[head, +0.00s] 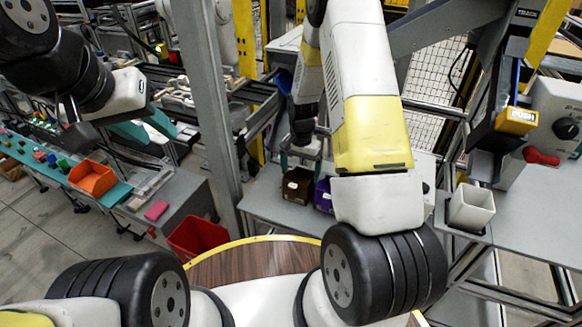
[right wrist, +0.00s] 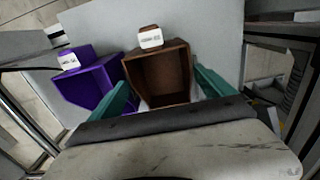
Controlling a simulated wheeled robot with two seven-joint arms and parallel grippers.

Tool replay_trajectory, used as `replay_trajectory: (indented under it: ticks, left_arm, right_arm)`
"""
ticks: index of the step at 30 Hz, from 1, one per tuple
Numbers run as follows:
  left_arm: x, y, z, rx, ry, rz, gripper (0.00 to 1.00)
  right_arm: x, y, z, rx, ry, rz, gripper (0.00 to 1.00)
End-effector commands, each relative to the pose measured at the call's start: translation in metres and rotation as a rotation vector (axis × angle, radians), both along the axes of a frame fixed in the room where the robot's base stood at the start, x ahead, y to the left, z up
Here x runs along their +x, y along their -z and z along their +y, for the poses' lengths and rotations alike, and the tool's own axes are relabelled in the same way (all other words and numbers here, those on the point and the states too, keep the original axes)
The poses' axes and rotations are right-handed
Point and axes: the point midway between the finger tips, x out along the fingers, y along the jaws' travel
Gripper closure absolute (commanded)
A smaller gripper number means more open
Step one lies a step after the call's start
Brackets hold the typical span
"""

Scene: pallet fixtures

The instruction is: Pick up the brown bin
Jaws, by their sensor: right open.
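The brown bin (head: 298,185) stands on the grey table in the head view, with a white label on it. In the right wrist view the brown bin (right wrist: 160,75) shows its open inside, and its label is at the upper edge. My right gripper (right wrist: 161,82) is open, with one teal finger on each side of the bin's near part. No clear contact with the bin shows. My left gripper (head: 146,128) is open and empty at the left, far from the bin.
A purple bin (right wrist: 88,82) stands close to the left of the brown bin in the right wrist view, near the left finger. A red bin (head: 197,237) and an orange bin (head: 92,178) are further left. A white square container (head: 471,208) stands at the right.

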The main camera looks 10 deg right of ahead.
Motion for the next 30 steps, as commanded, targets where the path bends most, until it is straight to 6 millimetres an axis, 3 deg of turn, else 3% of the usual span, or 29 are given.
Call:
replay_trajectory:
  ticks: [9, 17, 20, 26, 27, 30]
  left_arm:
    - [0.000, 0.000, 0.000, 0.000, 0.000, 0.000, 0.64]
    - [0.000, 0.000, 0.000, 0.000, 0.000, 0.000, 0.64]
    - [0.000, 0.000, 0.000, 0.000, 0.000, 0.000, 0.64]
    - [0.000, 0.000, 0.000, 0.000, 0.000, 0.000, 0.64]
    - [0.000, 0.000, 0.000, 0.000, 0.000, 0.000, 0.64]
    - [0.000, 0.000, 0.000, 0.000, 0.000, 0.000, 0.64]
  right_arm:
    - [-0.001, 0.043, 0.003, 0.000, 0.000, 0.002, 0.07]
    - [0.000, 0.047, 0.003, 0.001, -0.001, -0.001, 0.07]
    - [0.000, 0.047, 0.003, 0.000, -0.001, 0.000, 0.21]
    - [0.000, 0.047, 0.003, 0.000, -0.001, 0.000, 0.60]
    - [0.000, 0.046, 0.003, 0.001, -0.002, -0.001, 0.65]
    - [0.000, 0.046, 0.003, 0.001, -0.002, -0.001, 0.65]
